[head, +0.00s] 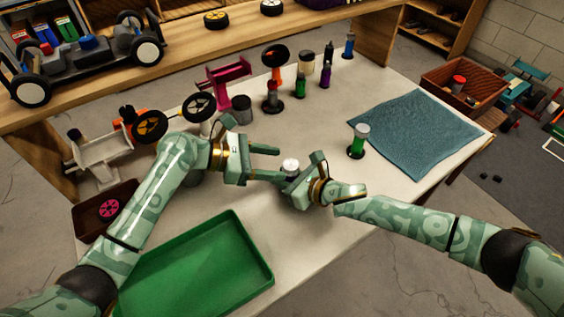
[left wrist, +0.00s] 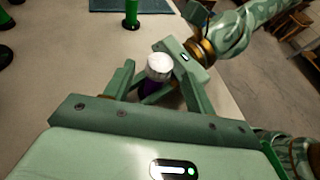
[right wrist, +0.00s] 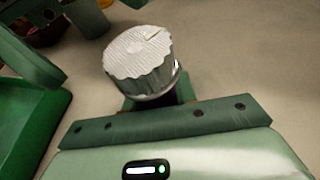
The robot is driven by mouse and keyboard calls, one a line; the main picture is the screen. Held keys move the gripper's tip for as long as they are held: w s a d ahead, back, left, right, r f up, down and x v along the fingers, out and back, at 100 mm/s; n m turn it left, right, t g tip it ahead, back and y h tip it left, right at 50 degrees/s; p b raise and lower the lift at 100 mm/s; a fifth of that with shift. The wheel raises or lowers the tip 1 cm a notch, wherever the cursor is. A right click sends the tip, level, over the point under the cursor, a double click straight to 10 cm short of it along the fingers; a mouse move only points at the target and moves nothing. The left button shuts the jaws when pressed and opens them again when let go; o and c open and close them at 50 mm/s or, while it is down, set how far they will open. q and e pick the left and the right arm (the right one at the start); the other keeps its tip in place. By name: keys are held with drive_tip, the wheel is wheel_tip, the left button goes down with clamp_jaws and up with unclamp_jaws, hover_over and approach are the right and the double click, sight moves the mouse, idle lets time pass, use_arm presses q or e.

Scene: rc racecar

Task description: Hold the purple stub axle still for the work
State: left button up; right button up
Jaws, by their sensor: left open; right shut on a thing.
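The purple stub axle has a ribbed silver top (head: 290,164) and stands upright. My right gripper (head: 293,174) is shut on it, over the middle of the table. In the left wrist view its silver top (left wrist: 159,67) and a little of its purple body (left wrist: 149,87) show. In the right wrist view the silver top (right wrist: 140,62) hides most of the purple body. My left gripper (head: 281,164) is open. Its two fingers reach toward the axle from the left, one on each side of it in the left wrist view; I cannot tell whether they touch it.
A green tray (head: 205,232) lies at the front. A green part with a silver top (head: 361,133) stands to the right, beside a blue cloth (head: 430,140). Bottles, a magenta part (head: 228,84) and wheeled assemblies crowd the back and left. Bare table surrounds the grippers.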

sight(288, 163)
use_arm(q)
drive_tip(key=shift+x, duration=1.45)
drive_tip(key=c, duration=1)
drive_tip(key=shift+w+m+g, duration=0.1)
drive_tip(key=shift+m+g, duration=0.3)
drive_tip(key=shift+g, duration=0.1)
drive_tip(key=m+g, duration=0.2)
drive_tip(key=w+m+g, duration=0.1)
drive_tip(key=m+g, duration=0.1)
drive_tip(key=g, duration=0.1)
drive_tip(key=shift+m, duration=0.3)
drive_tip(key=shift+m+g, duration=0.3)
drive_tip(key=shift+g, duration=0.3)
